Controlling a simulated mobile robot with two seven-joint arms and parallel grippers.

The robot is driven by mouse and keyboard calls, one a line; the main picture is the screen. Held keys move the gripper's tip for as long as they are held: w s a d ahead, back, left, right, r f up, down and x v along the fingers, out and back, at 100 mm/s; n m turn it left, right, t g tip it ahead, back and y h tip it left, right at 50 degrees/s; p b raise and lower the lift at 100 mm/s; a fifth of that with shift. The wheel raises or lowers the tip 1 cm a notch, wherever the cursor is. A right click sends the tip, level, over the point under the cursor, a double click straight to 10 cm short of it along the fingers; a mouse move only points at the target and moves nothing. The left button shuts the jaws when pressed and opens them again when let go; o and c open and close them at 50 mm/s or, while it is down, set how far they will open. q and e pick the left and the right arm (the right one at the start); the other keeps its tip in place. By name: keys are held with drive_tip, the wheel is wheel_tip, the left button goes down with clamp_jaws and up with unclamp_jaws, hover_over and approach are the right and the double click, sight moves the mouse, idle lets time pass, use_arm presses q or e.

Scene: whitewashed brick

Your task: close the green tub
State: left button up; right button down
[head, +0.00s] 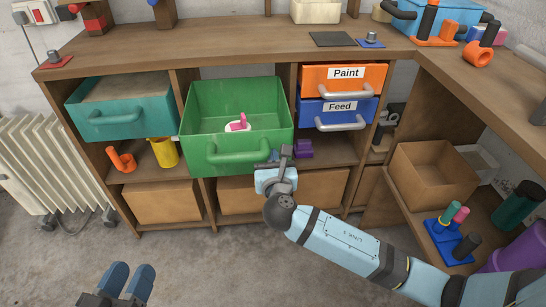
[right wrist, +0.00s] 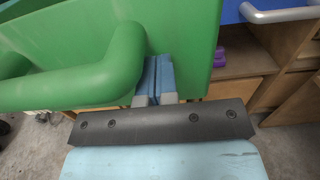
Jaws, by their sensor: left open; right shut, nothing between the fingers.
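The green tub (head: 214,161) sticks out from the shelf unit like a drawer, with its open top showing. A cup-like white item with something pink (head: 239,123) lies inside it. The tub's green bar handle (head: 240,153) is on its front; it fills the left of the right wrist view (right wrist: 75,80). My right gripper (head: 285,155) is shut and empty at the tub's front, by the right end of the handle. In the right wrist view its blue fingers (right wrist: 157,75) are beside the handle; contact is unclear. My left gripper (head: 130,275) is open and empty, low at the left.
A teal drawer (head: 112,121) is left of the tub. An orange Paint drawer (head: 320,77) and a blue Feed drawer (head: 315,112) are on the right. A yellow cup (head: 164,152) and purple item (head: 304,149) are on the shelf.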

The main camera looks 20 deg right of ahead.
use_arm(q)
drive_tip(key=shift+r, duration=0.1)
use_arm(e)
drive_tip(key=p+x, duration=0.4)
drive_tip(key=x, duration=0.6)
drive_tip(key=shift+w+r, duration=0.15)
drive_tip(key=shift+r, duration=0.05)
drive_tip(key=x, duration=0.9)
drive_tip(key=shift+w+d+f, duration=0.15)
drive_tip(key=shift+w+f, duration=0.05)
drive_tip(key=shift+f, duration=0.1)
use_arm(q)
wheel_tip(320, 180, up, 6)
drive_tip(key=t, duration=0.2)
drive_tip(key=shift+s+a+r+n+t, duration=0.2)
drive_tip(key=shift+a+n+t, duration=0.1)
drive_tip(key=shift+t, duration=0.1)
use_arm(e)
drive_tip(key=shift+s, duration=0.1)
